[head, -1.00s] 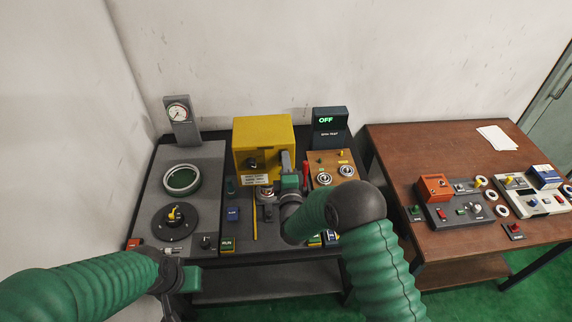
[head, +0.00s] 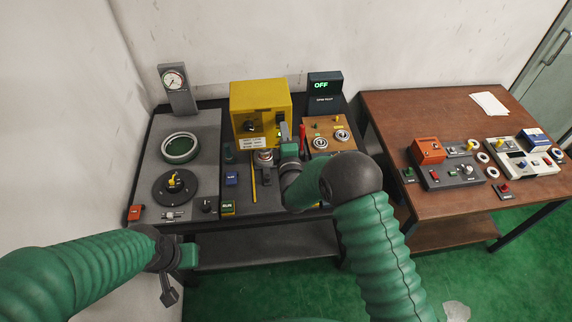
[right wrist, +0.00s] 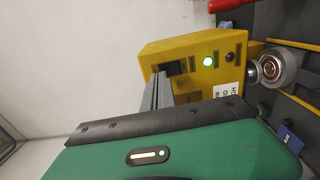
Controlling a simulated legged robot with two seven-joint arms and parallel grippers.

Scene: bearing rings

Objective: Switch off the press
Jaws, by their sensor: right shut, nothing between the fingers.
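The press is the yellow box (head: 261,95) at the back middle of the dark bench. In the right wrist view the yellow press (right wrist: 205,45) shows a dark switch slot (right wrist: 174,68), a lit green lamp (right wrist: 208,62) and a dark red lamp (right wrist: 231,57). My right gripper (head: 284,131) is in front of the press's right side. Its fingers (right wrist: 158,88) are shut and empty, with tips close to the switch slot; I cannot tell whether they touch. My left gripper (head: 168,290) hangs at the lower left, away from the press; its jaw opening is unclear.
A metal ring fixture (head: 264,157) stands before the press. A gauge (head: 175,82) and a round dial (head: 174,185) are on the left. A display (head: 324,92) reading OFF is behind a wooden panel (head: 328,133). A brown table (head: 400,115) with other devices stands right.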

